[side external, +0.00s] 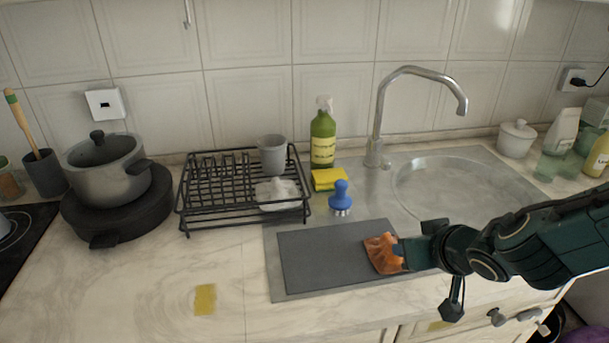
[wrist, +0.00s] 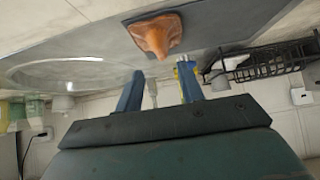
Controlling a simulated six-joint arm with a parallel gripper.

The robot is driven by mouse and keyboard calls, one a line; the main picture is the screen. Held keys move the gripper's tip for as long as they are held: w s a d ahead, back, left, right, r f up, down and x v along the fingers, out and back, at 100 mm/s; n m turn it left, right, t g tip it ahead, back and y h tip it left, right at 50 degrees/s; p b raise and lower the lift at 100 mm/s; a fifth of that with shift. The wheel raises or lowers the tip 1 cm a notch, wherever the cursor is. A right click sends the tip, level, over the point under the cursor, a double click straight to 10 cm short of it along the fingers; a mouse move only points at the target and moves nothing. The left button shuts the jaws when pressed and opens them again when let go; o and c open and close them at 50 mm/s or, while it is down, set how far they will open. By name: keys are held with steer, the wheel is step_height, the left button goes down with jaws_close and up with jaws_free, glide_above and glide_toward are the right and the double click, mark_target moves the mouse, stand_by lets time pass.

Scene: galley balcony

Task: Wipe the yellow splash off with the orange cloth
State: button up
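The yellow splash (side external: 204,299) is a small flat patch on the pale marble counter, well to the left of the cloth and near the front. My gripper (side external: 402,252) is low over the board, at the right side of the cloth. In the wrist view its two blue fingers (wrist: 160,74) are spread with nothing between them, and the cloth is beyond their tips. Whether a finger touches the cloth is unclear.
The grey board (side external: 320,268) is otherwise bare. Behind it stand a blue-handled brush (side external: 340,197), a yellow sponge (side external: 329,179) and a green spray bottle (side external: 323,137). A black dish rack (side external: 205,205) holds a grey cup. The counter around the splash is clear.

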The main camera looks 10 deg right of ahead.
steer(key=shift+x, duration=4.4)
steer(key=shift+c, duration=0.5)
jaws_close()
steer(key=shift+r, duration=0.15)
steer(key=shift+r, duration=3.35)
